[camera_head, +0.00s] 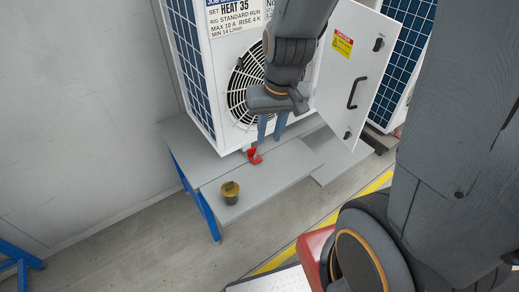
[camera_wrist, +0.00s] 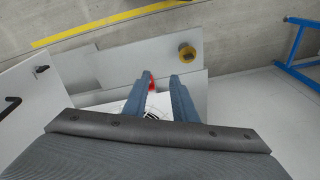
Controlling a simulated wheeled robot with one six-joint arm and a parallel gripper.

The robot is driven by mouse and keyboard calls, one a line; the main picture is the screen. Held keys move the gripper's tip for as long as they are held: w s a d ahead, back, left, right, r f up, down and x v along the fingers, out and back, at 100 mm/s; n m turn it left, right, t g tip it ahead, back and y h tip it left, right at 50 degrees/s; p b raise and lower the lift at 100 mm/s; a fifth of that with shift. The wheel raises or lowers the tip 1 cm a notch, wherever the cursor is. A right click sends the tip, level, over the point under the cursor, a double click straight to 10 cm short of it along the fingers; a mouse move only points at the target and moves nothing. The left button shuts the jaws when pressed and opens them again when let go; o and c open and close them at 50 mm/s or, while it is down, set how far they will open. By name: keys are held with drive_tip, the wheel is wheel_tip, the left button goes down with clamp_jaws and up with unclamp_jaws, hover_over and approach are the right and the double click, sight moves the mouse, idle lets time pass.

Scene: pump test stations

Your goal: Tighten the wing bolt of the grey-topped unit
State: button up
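A white fan unit (camera_head: 204,62) stands on a grey bench in the head view; its top is out of frame, so I cannot tell its colour. A red wing bolt (camera_head: 253,156) sits at the unit's lower front edge, and its red part also shows in the wrist view (camera_wrist: 151,83). My gripper (camera_head: 269,138) points down in front of the fan grille, just above and right of the red part. In the wrist view, my gripper (camera_wrist: 159,80) has its two blue fingers apart. The red part shows beside the left fingertip, partly hidden by it; contact cannot be told.
The unit's door (camera_head: 350,70) is swung open on the right, close to my arm. A dark-and-yellow cylinder (camera_head: 230,192) stands on the bench (camera_head: 272,182) near its front left. Another blue-panelled unit (camera_head: 405,45) stands behind the door. Yellow floor tape runs in front.

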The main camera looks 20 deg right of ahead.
drive_tip(key=w+a+f+m, duration=0.1)
drive_tip(key=w+a+f, duration=0.25)
drive_tip(key=w, duration=0.35)
drive_tip(key=m+t+h+p, duration=0.2)
drive_tip(key=m+h, duration=0.1)
drive_tip(key=m, duration=0.2)
hover_over(255, 156)
drive_tip(key=s+a, duration=0.2)
drive_tip(key=s, duration=0.1)
wheel_tip(255, 156, down, 21)
drive_tip(key=shift+p+x, duration=0.6)
drive_tip(key=shift+x, duration=2.75)
drive_tip(key=shift+w, duration=0.1)
clamp_jaws()
